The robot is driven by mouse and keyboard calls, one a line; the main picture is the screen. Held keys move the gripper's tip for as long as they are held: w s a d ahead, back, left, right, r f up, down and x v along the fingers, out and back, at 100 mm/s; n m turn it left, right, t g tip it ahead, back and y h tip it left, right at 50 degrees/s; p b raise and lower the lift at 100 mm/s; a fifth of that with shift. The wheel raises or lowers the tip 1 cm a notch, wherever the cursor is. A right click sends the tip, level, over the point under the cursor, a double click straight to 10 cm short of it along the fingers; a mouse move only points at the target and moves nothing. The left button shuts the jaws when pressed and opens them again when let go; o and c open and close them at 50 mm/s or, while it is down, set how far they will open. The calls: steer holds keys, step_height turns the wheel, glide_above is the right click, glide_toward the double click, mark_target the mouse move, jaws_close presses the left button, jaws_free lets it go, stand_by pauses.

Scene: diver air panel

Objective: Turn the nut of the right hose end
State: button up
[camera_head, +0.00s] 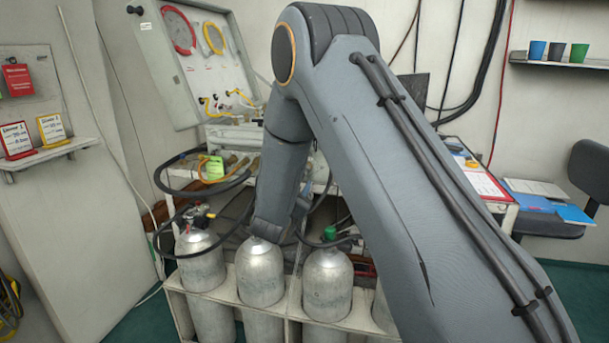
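My arm fills the middle of the head view. Its wrist end comes down in front of the bench, just above the second cylinder in the picture. My gripper's fingers are hidden behind the arm, and I cannot tell what they are near. A black hose (160,179) loops over the bench at left, with an orange hose (202,172) beside it. Brass-coloured fittings (240,163) lie near a green tag (212,169). I cannot make out the right hose end or its nut; it may be behind my arm.
Silver cylinders (326,287) stand in a pale rack (295,310) below the bench. The leftmost has a black valve and hose; another has a green knob (330,233). An open panel cabinet (160,60) hangs behind. A side table and a dark chair (592,170) stand at right.

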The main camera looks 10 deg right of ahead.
steer(key=p+x, duration=0.1)
steer(key=x, duration=0.7)
steer(key=shift+s+d+r, duration=0.1)
steer(key=shift+r, duration=0.05)
jaws_close()
